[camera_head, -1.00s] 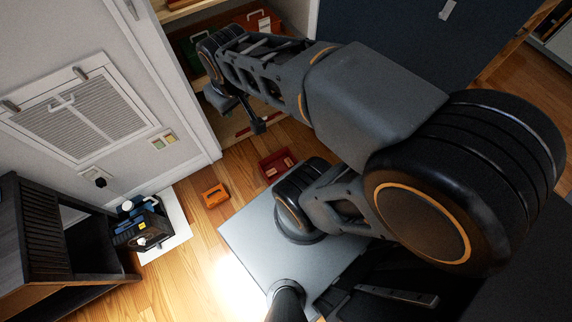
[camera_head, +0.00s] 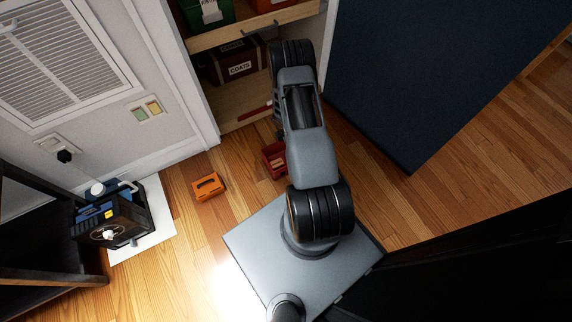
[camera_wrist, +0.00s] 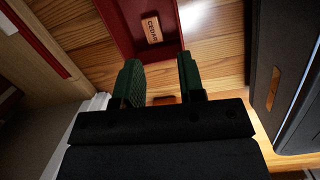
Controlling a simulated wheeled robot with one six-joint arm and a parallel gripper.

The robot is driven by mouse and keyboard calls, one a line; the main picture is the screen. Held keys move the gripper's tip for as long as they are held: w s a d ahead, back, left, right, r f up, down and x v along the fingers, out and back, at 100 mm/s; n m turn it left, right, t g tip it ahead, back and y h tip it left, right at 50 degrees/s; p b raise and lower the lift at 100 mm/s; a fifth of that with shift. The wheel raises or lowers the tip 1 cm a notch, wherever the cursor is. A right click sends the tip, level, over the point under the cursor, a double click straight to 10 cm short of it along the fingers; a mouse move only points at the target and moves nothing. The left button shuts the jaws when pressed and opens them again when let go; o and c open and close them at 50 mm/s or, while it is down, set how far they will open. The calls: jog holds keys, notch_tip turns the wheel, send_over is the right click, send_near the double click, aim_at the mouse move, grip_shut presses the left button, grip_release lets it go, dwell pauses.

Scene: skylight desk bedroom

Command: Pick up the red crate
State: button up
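The red crate (camera_head: 269,162) stands on the wooden floor, to the right of an orange crate. My arm hides part of it in the head view. In the wrist view the red crate (camera_wrist: 112,28) is at the top, cut off by the frame edge, with a wooden block labelled CEDAR (camera_wrist: 152,28) inside. My gripper (camera_wrist: 158,72) is open, its two dark green fingers apart with nothing held. The fingertips point toward the crate's near edge; whether they touch it I cannot tell. My gripper is hidden behind the arm in the head view.
The orange crate (camera_head: 208,186) sits on open floor. Behind is an open closet with a COATS box (camera_head: 238,68) and a red bar (camera_head: 255,112) on its bottom board. A dark blue panel (camera_head: 400,80) stands at right. A black device (camera_head: 112,218) is on a white mat at left.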

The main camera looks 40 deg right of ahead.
jog(key=shift+n, duration=0.6)
jog(key=f+b, duration=0.1)
jog(key=f, duration=0.3)
jog(key=s+f+b, duration=0.1)
jog(key=f+b, duration=0.1)
jog(key=f, duration=0.3)
jog(key=s+f+b, duration=0.1)
jog(key=f, duration=0.4)
jog(key=shift+s+d+f+b, duration=0.1)
jog(key=shift+d+f+b, duration=0.05)
jog(key=shift+d+b, duration=0.2)
jog(key=shift+d+f+b, duration=0.2)
jog(key=shift+f+b, duration=0.7)
jog(key=shift+f, duration=0.65)
jog(key=shift+d+f+b, duration=0.15)
jog(key=shift+f+b, duration=0.7)
jog(key=shift+f, duration=0.7)
jog(key=shift+r, duration=0.1)
jog(key=shift+c, duration=0.3)
grip_shut()
